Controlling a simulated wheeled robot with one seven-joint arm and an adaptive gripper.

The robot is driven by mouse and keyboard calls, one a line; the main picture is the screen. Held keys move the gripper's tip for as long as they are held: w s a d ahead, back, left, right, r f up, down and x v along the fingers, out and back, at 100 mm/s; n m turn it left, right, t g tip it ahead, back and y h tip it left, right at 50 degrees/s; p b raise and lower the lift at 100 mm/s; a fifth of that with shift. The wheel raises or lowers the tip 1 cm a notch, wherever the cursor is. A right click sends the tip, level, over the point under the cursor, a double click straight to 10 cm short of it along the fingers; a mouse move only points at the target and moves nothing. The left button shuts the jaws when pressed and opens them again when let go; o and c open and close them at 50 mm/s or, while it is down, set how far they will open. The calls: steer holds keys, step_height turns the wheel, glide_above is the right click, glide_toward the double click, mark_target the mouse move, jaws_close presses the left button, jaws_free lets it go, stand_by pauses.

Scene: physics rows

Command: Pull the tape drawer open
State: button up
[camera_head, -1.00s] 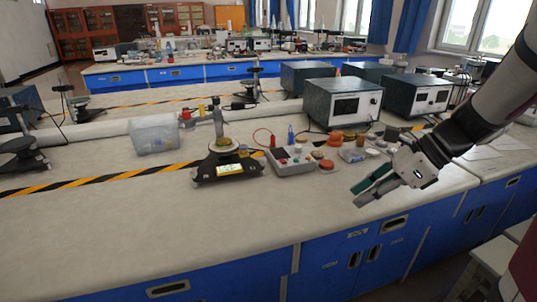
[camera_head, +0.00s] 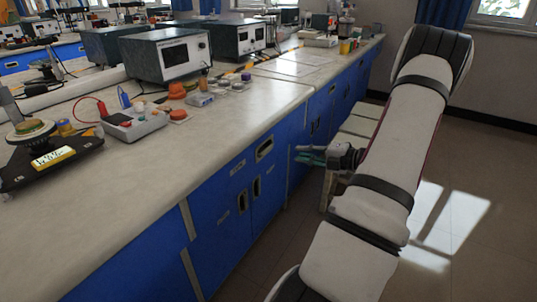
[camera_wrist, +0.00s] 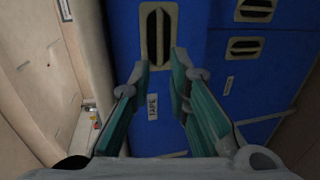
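The tape drawer is a blue front high in the bench, flush with its neighbours. Its pale recessed handle (camera_head: 264,148) shows in the head view, with a small label (camera_head: 237,167) to its left. In the wrist view the handle (camera_wrist: 158,35) is upright at top centre and the label (camera_wrist: 152,106) reads TAPE. My gripper (camera_wrist: 161,66) is open and empty, its green fingers apart on either side of the handle's lower end in that picture. In the head view my gripper (camera_head: 304,153) is right of the handle, in front of the bench; the exact gap is unclear.
Cupboard doors with two handles (camera_head: 249,196) lie below the drawer. The benchtop (camera_head: 200,122) carries an electrical box (camera_head: 136,122), a scale-like device (camera_head: 45,157) and a meter (camera_head: 165,52). A pale stool (camera_head: 352,125) stands close behind my gripper. Floor to the right is open.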

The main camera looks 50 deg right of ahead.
mark_target(268, 149)
steer(key=b+x, duration=0.4)
steer(key=x, duration=0.8)
steer(key=shift+w+a, duration=0.15)
steer(key=shift+w, duration=0.2)
jaws_close()
